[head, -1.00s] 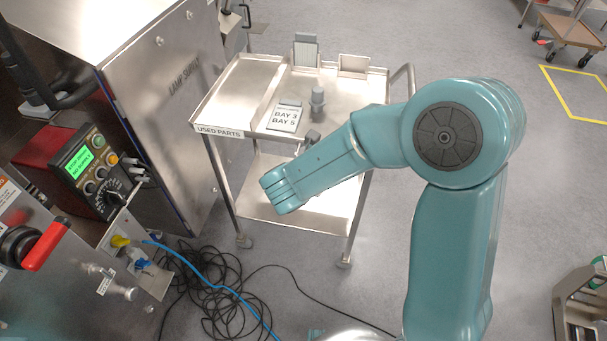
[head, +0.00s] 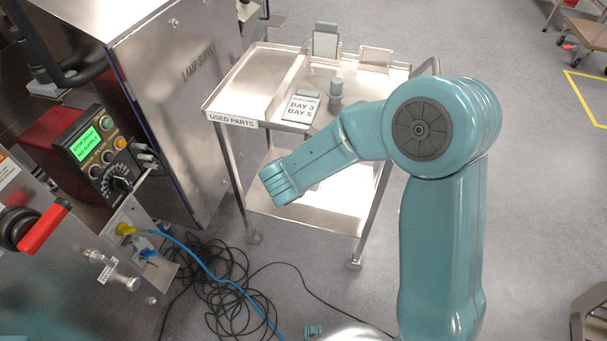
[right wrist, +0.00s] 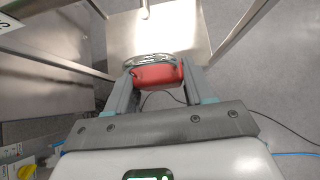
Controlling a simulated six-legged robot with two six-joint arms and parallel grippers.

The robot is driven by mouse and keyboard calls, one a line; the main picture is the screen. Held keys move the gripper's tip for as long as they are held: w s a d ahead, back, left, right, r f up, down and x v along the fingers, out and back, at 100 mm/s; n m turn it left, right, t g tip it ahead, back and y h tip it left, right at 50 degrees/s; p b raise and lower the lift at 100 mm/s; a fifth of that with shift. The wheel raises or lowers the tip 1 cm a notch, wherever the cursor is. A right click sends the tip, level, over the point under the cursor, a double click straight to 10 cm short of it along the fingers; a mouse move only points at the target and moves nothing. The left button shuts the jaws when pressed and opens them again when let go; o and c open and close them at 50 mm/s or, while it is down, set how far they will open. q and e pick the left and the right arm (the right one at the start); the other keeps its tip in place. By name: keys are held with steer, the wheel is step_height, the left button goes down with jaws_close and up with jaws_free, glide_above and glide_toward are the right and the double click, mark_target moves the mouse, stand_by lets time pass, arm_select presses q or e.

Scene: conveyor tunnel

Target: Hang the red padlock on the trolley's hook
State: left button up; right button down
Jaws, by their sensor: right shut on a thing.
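The red padlock (right wrist: 157,77) sits between the fingers of my right gripper (right wrist: 158,74) in the right wrist view, its grey shackle (right wrist: 150,59) pointing away from my wrist. The gripper is shut on it. In the head view my right arm reaches over the trolley's front, and its gripper and the padlock are hidden. The metal trolley (head: 235,85) stands ahead, labelled USED PARTS; its lower shelf also shows in the wrist view (right wrist: 180,35). I cannot make out the hook clearly. A pale rod with a rounded end (right wrist: 145,11) lies beyond the padlock. My left gripper is not in view.
The lamp supply cabinet (head: 185,105) stands close left of the trolley. A control box (head: 95,150) and a red handle (head: 45,228) are at the left. Black cables (head: 225,290) and a blue cable lie on the floor. Floor right of the trolley is clear.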

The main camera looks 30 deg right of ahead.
steer(key=shift+w+d, duration=0.15)
steer(key=shift+w+b, duration=0.1)
steer(key=shift+b, duration=0.2)
steer(key=shift+w+d, duration=0.1)
steer(key=shift+d, duration=0.05)
stand_by(0.3)
steer(key=shift+w+d, duration=0.85)
steer(key=shift+d, duration=0.15)
steer(key=shift+w+d, duration=0.8)
steer(key=shift+d, duration=0.2)
steer(key=shift+f+b, duration=0.65)
steer(key=shift+f, duration=0.2)
